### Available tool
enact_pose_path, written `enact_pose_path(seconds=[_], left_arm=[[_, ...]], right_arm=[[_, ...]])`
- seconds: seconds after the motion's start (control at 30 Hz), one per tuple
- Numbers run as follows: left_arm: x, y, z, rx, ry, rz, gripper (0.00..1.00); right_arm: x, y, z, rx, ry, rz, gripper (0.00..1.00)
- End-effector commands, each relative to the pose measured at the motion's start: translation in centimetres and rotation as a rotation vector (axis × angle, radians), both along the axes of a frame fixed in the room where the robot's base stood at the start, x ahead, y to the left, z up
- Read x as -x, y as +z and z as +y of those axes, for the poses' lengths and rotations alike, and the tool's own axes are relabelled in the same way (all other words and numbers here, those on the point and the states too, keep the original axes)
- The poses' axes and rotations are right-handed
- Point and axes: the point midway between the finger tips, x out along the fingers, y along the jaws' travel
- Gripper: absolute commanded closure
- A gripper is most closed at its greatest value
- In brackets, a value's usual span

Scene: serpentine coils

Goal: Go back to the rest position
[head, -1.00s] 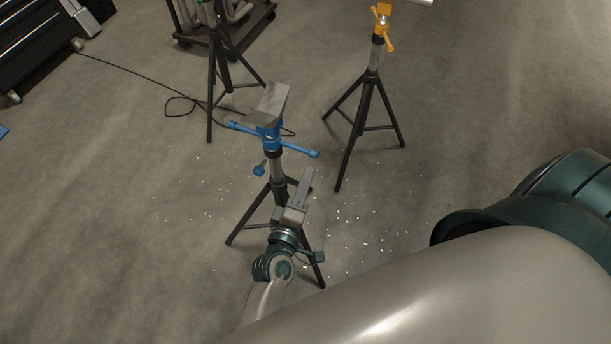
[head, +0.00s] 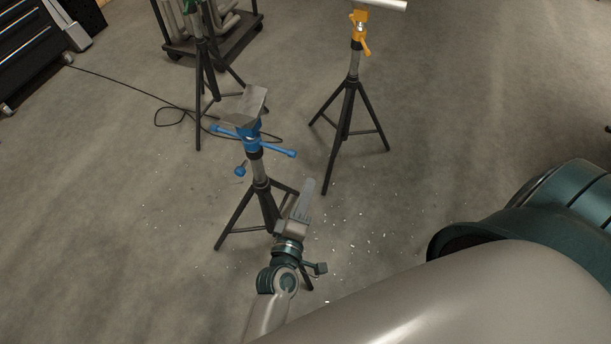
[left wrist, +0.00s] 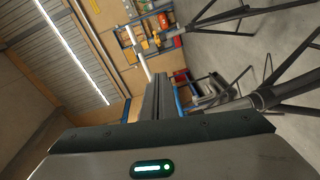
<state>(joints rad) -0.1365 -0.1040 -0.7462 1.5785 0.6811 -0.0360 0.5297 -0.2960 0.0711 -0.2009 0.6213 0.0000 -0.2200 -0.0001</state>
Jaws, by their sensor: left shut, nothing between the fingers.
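My left gripper (head: 305,198) is in the lower middle of the head view, its fingers together and empty, pointing up the picture. It overlaps the legs of the blue stand (head: 250,137) in the picture and appears apart from it. In the left wrist view the shut fingers (left wrist: 157,95) point away into the room. My right gripper does not show in either view.
An orange-topped tripod stand (head: 347,95) holds a pale pipe at the upper middle. A green-topped stand (head: 201,70) and a pipe cart (head: 235,38) are behind. A dark tool cabinet (head: 35,50) is at the upper left. A cable (head: 115,88) crosses the floor.

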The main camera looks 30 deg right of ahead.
Motion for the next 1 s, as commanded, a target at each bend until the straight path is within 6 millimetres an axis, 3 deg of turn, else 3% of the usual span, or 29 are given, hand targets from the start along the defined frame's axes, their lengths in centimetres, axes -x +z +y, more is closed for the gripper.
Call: enact_pose_path(seconds=[0.3, 0.47, 0.57, 0.67, 0.87, 1.0], left_arm=[[0.0, -0.2, 0.1, -0.005, 0.001, 0.001, 1.0], [0.0, -2.5, 0.9, -0.058, 0.005, 0.008, 1.0], [0.2, -5.6, 2.2, -0.132, 0.009, 0.018, 1.0], [0.6, -10.0, 4.1, -0.235, 0.01, 0.034, 1.0], [2.9, -20.6, 9.9, -0.494, -0.01, 0.084, 1.0], [5.7, -27.5, 14.8, -0.672, -0.045, 0.13, 1.0]], right_arm=[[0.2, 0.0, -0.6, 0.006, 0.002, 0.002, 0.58], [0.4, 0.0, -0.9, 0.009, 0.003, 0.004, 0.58], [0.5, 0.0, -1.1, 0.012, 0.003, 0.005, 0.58], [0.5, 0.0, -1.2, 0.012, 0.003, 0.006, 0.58], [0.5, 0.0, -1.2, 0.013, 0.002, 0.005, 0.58], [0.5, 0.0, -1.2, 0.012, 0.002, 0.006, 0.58]])
